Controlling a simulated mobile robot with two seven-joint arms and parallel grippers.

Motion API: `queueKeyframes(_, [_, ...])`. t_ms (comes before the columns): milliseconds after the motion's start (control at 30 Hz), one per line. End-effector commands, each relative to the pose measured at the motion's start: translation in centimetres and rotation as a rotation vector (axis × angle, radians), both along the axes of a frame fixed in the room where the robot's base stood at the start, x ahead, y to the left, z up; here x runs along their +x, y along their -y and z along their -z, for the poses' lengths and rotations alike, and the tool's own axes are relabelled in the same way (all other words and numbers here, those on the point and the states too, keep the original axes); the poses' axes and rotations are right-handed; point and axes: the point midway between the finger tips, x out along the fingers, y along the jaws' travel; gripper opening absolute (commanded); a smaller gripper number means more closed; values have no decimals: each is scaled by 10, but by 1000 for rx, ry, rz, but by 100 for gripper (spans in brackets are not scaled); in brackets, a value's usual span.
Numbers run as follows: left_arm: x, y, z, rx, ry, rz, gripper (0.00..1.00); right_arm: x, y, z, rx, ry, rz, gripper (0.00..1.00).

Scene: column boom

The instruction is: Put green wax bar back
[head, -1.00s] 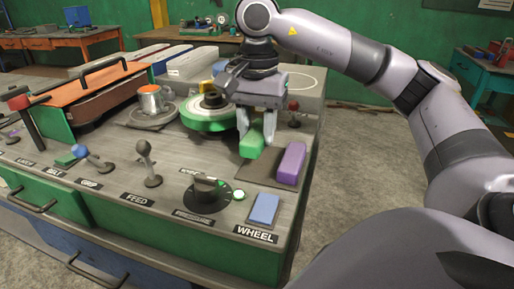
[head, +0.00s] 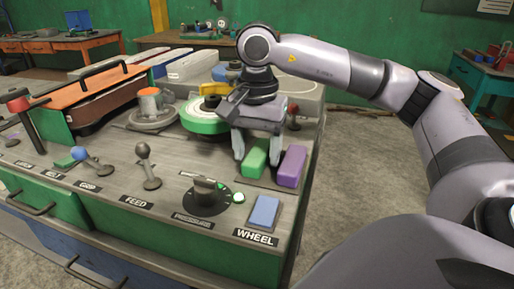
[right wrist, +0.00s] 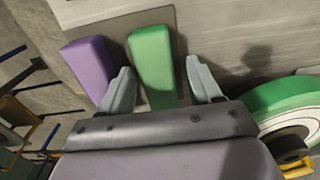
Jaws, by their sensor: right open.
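The green wax bar (head: 255,158) lies on a dark mat (head: 262,183) on the bench top, beside the purple bar (head: 291,166). My right gripper (head: 256,155) is above it, with its fingers open on either side of the bar. In the right wrist view the green bar (right wrist: 153,62) sits between the two spread fingers (right wrist: 160,85), with a gap on each side. The purple bar (right wrist: 88,68) lies outside the left finger there. My left gripper is not in view.
The green-rimmed wheel (head: 203,118) stands just left of my right gripper. A blue block (head: 264,211), the dial (head: 206,196) and several levers are on the panel in front. A red-knobbed lever (head: 293,112) stands behind. Floor is clear right of the bench.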

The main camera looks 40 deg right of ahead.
Motion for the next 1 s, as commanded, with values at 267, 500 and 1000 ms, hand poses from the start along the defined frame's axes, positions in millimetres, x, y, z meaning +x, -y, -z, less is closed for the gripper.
queueKeyframes(267, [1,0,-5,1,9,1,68,1,-1,-27,1,5,-1,63])
queueKeyframes(500, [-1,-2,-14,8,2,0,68,1,0,-87,1,5,0,63])
queueKeyframes(1000, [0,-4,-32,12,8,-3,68,0,0,-124,0,0,-2,63])
